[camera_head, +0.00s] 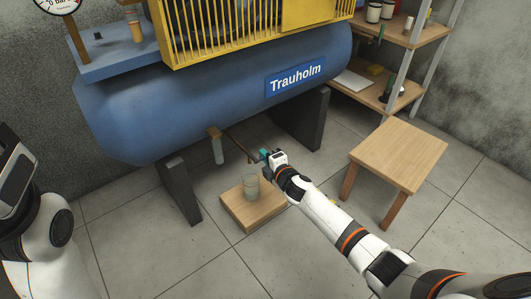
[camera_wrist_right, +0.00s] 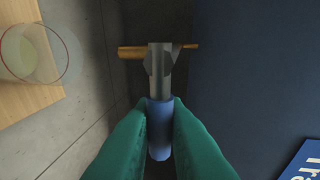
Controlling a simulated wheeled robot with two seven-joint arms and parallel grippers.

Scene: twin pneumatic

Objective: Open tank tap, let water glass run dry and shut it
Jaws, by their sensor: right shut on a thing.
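The blue tank (camera_head: 200,105) lies across the head view. A thin brass pipe (camera_head: 236,143) runs under it to the tap, which my right gripper (camera_head: 264,155) mostly hides there. In the right wrist view, my right gripper's green fingers (camera_wrist_right: 160,130) are shut on the tap's blue lever handle (camera_wrist_right: 159,112). The grey tap body (camera_wrist_right: 160,68) sits on the brass pipe (camera_wrist_right: 132,52). The clear glass (camera_head: 250,187) stands upright on a low wooden block (camera_head: 263,214). It also shows in the wrist view (camera_wrist_right: 68,50), with something pale inside. I cannot see any running water. My left fingers are out of view.
A wooden stool (camera_head: 400,155) stands at the right. A shelf rack (camera_head: 400,95) with pots stands behind it. The tank's dark legs (camera_head: 178,190) flank the block. A small grey-blue cylinder (camera_head: 217,150) hangs under the tank. The tiled floor in front is clear.

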